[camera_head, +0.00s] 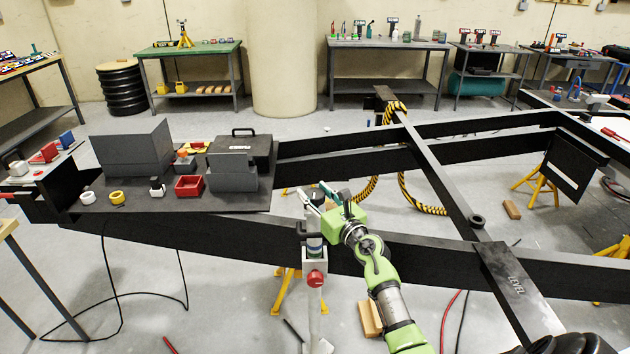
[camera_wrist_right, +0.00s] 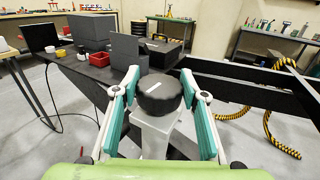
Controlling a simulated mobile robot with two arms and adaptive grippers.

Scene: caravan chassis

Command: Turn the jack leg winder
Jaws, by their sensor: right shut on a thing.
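The jack leg (camera_head: 315,262) is a pale grey post with a red knob (camera_head: 316,278) on its front, standing at the near chassis beam. Its black winder (camera_head: 313,229) is at the top. In the right wrist view the winder (camera_wrist_right: 160,96) is a round black cap with a white mark, above the pale post (camera_wrist_right: 156,132). My right gripper (camera_head: 321,213), light green with teal finger pads, comes in from the lower right. In the wrist view its fingers (camera_wrist_right: 159,80) lie either side of the cap, shut on it. Pad contact is hard to see. My left gripper is not in view.
The black chassis beam (camera_head: 215,243) runs behind the post. A platform (camera_head: 140,202) at left carries grey boxes, a red bin (camera_head: 189,185) and small parts. A yellow stand (camera_head: 287,285) is under the beam. A black-and-yellow hose (camera_head: 420,205) hangs beyond.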

